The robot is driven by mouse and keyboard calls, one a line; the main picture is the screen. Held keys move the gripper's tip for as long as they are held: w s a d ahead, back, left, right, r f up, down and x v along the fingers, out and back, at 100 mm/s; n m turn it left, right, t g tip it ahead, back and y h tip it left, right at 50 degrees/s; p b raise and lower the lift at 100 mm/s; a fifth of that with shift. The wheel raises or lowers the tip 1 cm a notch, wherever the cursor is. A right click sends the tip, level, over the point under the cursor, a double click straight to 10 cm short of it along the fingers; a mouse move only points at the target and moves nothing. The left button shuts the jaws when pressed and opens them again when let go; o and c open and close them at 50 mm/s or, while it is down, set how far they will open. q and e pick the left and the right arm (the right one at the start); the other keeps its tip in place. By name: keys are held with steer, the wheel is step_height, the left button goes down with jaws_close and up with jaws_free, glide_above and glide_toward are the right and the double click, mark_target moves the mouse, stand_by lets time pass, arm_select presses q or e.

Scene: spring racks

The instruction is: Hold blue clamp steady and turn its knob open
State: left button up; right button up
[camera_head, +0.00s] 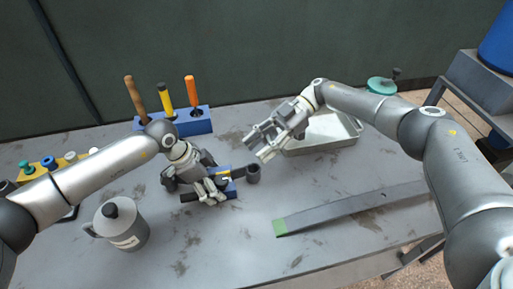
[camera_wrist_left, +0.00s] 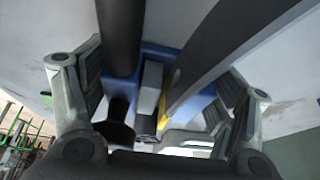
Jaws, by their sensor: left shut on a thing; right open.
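The blue clamp (camera_head: 231,189) lies on the grey table in the middle of the head view, partly covered by my left gripper (camera_head: 209,190). A dark grey cylindrical knob (camera_head: 253,173) shows at its right end. In the left wrist view the clamp's blue body (camera_wrist_left: 195,106) sits between the two fingers of my left gripper, with dark bars and a yellow strip (camera_wrist_left: 165,106) along it. My left gripper is shut on the clamp. My right gripper (camera_head: 262,146) is open and empty, above and behind the knob, apart from it.
A metal tray (camera_head: 350,122) stands behind my right gripper. A long grey bar with a green end (camera_head: 280,228) lies at front right. A lidded grey jug (camera_head: 123,228) stands at front left. A blue rack (camera_head: 196,122) holds tools at the back; a yellow rack (camera_head: 45,168) is at left.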

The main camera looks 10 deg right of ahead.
arm_select(q)
steer(key=o, duration=1.4)
steer(key=shift+c, duration=0.2)
